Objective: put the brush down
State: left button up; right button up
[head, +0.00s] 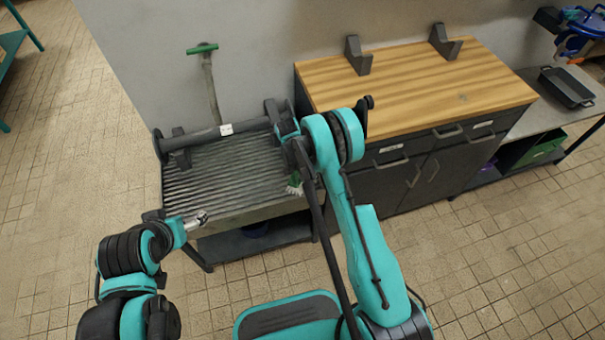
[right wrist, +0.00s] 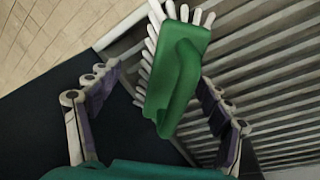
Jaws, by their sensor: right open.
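The brush (right wrist: 180,75) has a green body and white bristles. In the right wrist view it shows between the fingers of my right gripper (right wrist: 158,80), which is open, with a gap on both sides. In the head view the brush (head: 294,187) is small, at the right end of the grey ribbed rack (head: 225,185), below my right wrist. I cannot tell whether it rests on the ribs. My right gripper is mostly hidden by its arm in the head view. My left gripper (head: 202,218) is at the rack's front left edge; its jaws are too small to read.
A dark pipe (head: 215,133) lies along the back of the rack. A green-handled tool (head: 204,50) stands against the wall. To the right is a wooden-topped cabinet (head: 420,85) with two dark brackets. Beyond it a bench holds a black tray (head: 567,87). The tiled floor in front is clear.

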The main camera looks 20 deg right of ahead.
jog(key=shift+r+p, duration=0.3)
jog(key=shift+r, duration=0.1)
jog(key=r+p, duration=0.1)
jog(key=r, duration=0.3)
jog(key=a+r+p, duration=0.1)
jog(key=r+p, duration=0.1)
jog(key=r, duration=0.2)
jog(key=a+r+p, duration=0.1)
jog(key=r, duration=0.2)
jog(key=shift+w+a+r, duration=0.1)
jog(key=shift+w+r, duration=0.15)
jog(key=shift+r, duration=0.15)
jog(key=s+d+r+n+t, duration=0.1)
jog(key=s+r, duration=0.2)
jog(key=r, duration=0.4)
jog(key=s+r+n+t+y, duration=0.1)
jog(key=s+r+n, duration=0.1)
jog(key=s+r, duration=0.35)
jog(key=s+d+r+n+t, duration=0.1)
jog(key=s+r+t, duration=0.1)
jog(key=r, duration=0.7)
jog(key=s+r+n+t, duration=0.1)
jog(key=s+n+t, duration=0.1)
jog(key=s, duration=0.6)
jog(key=s+r+n+t+y, duration=0.1)
jog(key=s+r+n, duration=0.1)
jog(key=s, duration=0.6)
jog(key=shift+d+r+n+t, duration=0.15)
jog(key=shift+n+t, duration=0.15)
jog(key=shift+t, duration=0.1)
